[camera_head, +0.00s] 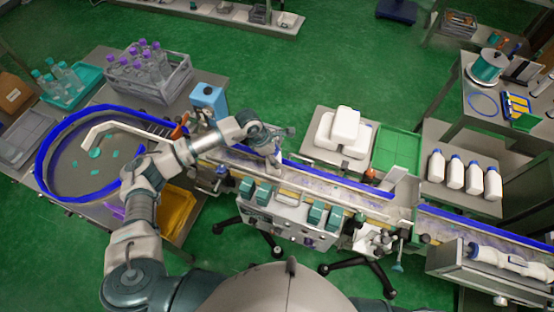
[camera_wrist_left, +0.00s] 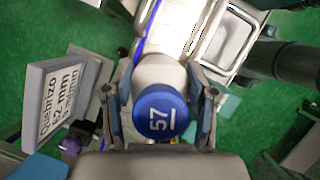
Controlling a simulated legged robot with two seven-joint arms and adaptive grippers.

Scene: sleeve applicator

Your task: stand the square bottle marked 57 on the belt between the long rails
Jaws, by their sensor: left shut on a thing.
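The bottle (camera_wrist_left: 160,112) has a blue cap marked 57 and a pale body, seen from above in the left wrist view. My left gripper (camera_wrist_left: 160,118) is shut on it, one finger on each side of the cap and neck. In the head view my left gripper (camera_head: 272,155) is over the left part of the belt (camera_head: 315,182), near the long blue-edged rails. There the bottle is mostly hidden by the gripper, and I cannot tell whether its base touches the belt.
A round blue-rimmed table (camera_head: 68,165) joins the belt's left end. Several white bottles (camera_head: 465,175) stand at the right. White containers (camera_head: 343,130) sit behind the belt. Green-topped machine parts (camera_head: 290,205) line its front. A printed sign (camera_wrist_left: 65,95) stands left in the wrist view.

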